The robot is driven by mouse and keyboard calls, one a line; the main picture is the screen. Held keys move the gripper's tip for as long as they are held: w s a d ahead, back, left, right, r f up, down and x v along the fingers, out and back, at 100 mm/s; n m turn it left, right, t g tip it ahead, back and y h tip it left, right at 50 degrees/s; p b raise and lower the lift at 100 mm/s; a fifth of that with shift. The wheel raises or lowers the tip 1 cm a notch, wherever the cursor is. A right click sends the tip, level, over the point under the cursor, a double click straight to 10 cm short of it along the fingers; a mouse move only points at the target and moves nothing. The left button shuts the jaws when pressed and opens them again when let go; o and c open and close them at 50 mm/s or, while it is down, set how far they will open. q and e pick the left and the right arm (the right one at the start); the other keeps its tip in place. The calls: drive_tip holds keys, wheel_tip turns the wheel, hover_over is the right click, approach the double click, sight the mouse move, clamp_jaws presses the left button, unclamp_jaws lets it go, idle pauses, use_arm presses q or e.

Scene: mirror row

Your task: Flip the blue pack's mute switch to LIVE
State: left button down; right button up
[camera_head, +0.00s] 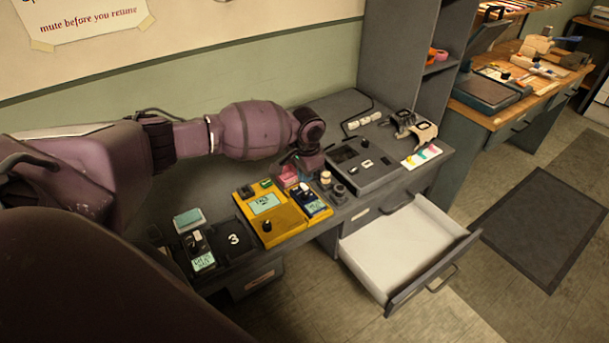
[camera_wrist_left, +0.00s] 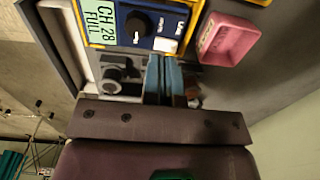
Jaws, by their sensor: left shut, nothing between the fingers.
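The blue pack (camera_head: 311,202) sits at the right end of the yellow unit on the desk. I cannot read the mute switch's position. My left gripper (camera_head: 301,168) is behind the pack in the head view, pointing down near a pink dish (camera_head: 288,177). In the wrist view its teal fingers (camera_wrist_left: 164,60) are shut and empty, just below the pack's edge. My right gripper is not in view.
The yellow unit (camera_head: 267,225) has a screen and a black knob. Another pack (camera_head: 198,245) lies left, beside a black pad marked 3 (camera_head: 234,240). A grey box (camera_head: 362,178) stands right. An open drawer (camera_head: 405,250) juts out in front.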

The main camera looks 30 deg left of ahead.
use_arm(q)
wheel_tip(320, 180, up, 11)
drive_tip(key=shift+d+p, duration=0.2)
drive_tip(key=shift+p, duration=0.25)
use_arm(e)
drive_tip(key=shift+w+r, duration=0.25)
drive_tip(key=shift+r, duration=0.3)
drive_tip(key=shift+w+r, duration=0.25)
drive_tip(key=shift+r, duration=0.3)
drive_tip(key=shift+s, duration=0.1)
use_arm(q)
drive_tip(key=y, duration=0.1)
approach(306, 188)
drive_tip(key=a+f, duration=0.1)
drive_tip(key=f, duration=0.3)
drive_tip(key=a+f, duration=0.1)
drive_tip(key=f, duration=0.2)
drive_tip(key=shift+w+a, duration=0.35)
drive_tip(key=shift+w, duration=0.05)
drive_tip(key=shift+f, duration=0.1)
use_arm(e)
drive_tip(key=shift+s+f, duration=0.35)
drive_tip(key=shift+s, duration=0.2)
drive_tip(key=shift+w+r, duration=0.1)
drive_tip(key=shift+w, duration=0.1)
